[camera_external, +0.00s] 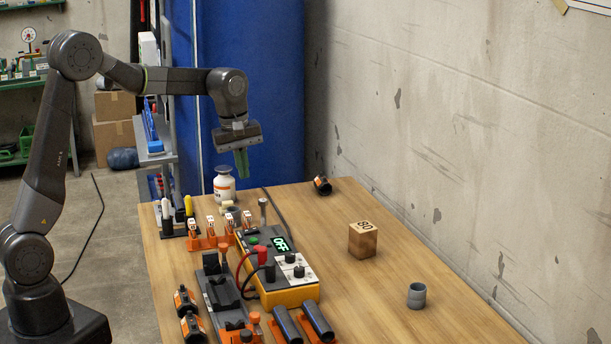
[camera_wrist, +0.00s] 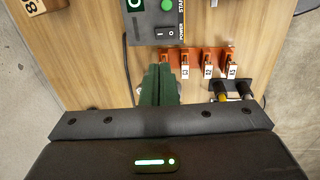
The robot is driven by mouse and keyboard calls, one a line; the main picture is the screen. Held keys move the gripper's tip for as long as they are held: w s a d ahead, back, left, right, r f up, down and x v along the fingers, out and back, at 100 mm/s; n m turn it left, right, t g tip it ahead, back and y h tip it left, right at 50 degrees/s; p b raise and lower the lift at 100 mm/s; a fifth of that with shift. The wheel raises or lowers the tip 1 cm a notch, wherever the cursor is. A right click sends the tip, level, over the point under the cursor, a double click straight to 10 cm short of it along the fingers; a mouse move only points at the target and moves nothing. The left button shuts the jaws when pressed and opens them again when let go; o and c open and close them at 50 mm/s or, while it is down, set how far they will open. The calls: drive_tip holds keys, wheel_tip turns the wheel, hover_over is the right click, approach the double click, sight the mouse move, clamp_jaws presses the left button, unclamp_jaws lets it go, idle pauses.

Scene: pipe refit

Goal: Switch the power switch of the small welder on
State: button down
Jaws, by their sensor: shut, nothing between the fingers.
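The small welder (camera_external: 291,296) is a yellow box with a grey top on the wooden table. Its green display (camera_external: 281,244) reads OFF. In the wrist view, the power switch (camera_wrist: 165,33) is a black rocker marked I and O beside the word POWER. Which side is pressed cannot be told. The green start button (camera_wrist: 167,5) is just above it. My gripper (camera_external: 242,174) hangs above the table's far end, beyond the welder and apart from it. Its green fingers are shut and empty. In the wrist view, the fingers (camera_wrist: 158,72) point toward the switch's end of the welder.
Orange holders with numbered tags (camera_wrist: 206,62) stand beside the welder's switch end. A white bottle (camera_external: 224,185) is at the table's far edge. A wooden block (camera_external: 363,239) and a grey cup (camera_external: 417,295) stand on the right, with clear table around them. Cables rise from the welder's left side.

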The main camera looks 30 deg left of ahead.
sight(255, 228)
drive_tip(key=f, duration=0.4)
drive_tip(key=w+d+f, duration=0.1)
drive_tip(key=f, duration=0.9)
drive_tip(key=shift+w+d, duration=0.2)
